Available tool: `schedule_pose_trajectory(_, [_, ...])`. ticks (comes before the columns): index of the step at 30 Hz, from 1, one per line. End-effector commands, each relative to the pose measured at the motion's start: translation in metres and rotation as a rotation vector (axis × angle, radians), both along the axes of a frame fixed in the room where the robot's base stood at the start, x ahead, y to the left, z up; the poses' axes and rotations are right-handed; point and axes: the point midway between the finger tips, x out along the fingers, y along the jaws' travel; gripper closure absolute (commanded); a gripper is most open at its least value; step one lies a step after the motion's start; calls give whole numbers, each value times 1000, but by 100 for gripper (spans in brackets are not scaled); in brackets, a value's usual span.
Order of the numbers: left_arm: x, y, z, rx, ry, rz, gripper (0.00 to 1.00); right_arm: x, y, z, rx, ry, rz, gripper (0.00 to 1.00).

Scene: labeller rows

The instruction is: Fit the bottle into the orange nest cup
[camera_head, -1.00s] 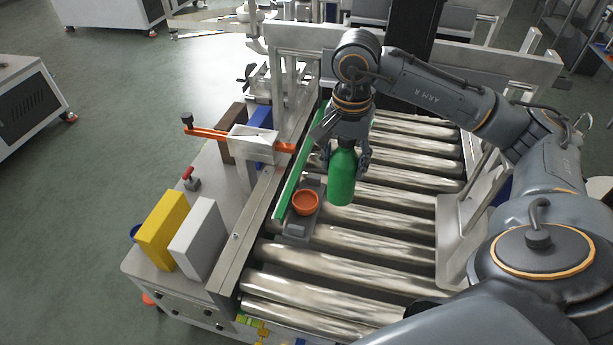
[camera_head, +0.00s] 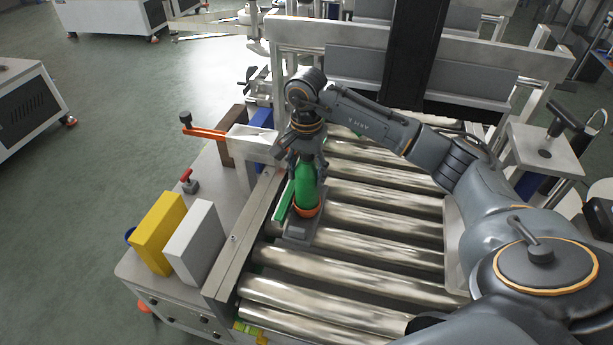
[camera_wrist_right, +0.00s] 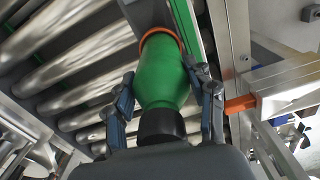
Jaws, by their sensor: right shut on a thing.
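The green bottle (camera_head: 306,187) is in my right gripper (camera_head: 305,165), which is shut on its upper part. The bottle looks upright in the head view, its lower end at the orange nest cup (camera_head: 307,211). In the right wrist view the bottle (camera_wrist_right: 162,80) has a black cap end near the gripper (camera_wrist_right: 165,105), with a finger on each side. The orange cup rim (camera_wrist_right: 160,33) shows around the bottle's far end. How deep the bottle sits is hidden. The cup is on a grey holder (camera_head: 297,232) on the rollers. My left gripper is not in view.
Metal rollers (camera_head: 385,232) stretch to the right, clear of objects. A green guide strip and a metal side rail (camera_head: 238,240) run left of the cup. A yellow block (camera_head: 158,232) and a white block (camera_head: 194,243) stand beyond the rail. An orange bar (camera_head: 207,133) is close to the gripper.

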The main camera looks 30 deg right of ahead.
Motion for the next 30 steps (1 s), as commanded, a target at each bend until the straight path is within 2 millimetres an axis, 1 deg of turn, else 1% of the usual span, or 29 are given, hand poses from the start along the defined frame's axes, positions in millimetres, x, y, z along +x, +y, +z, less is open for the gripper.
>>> schedule_pose_trajectory(6, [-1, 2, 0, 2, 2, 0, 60, 0, 0, 1, 0, -2, 0, 71])
schedule_pose_trajectory(10, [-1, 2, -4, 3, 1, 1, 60, 0, 0, -4, 0, -2, 0, 71])
schedule_pose_trajectory(11, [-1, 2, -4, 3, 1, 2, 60, 0, 0, -4, 0, -2, 0, 43])
schedule_pose_trajectory(12, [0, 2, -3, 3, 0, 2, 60, 0, 0, -2, 0, -2, 0, 35])
schedule_pose_trajectory(14, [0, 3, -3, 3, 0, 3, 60, 0, 0, -2, 0, -2, 0, 23])
schedule_pose_trajectory(24, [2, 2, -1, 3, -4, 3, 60, 0, 0, -1, 0, -2, 0, 22])
schedule_pose_trajectory(27, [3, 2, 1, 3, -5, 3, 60, 1, 0, 4, 1, -4, 0, 22])
schedule_pose_trajectory(29, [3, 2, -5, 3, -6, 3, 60, 2, 0, 10, 0, -9, 0, 22])
schedule_pose_trajectory(30, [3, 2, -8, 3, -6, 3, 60, 2, 0, 17, 0, -9, 0, 22])
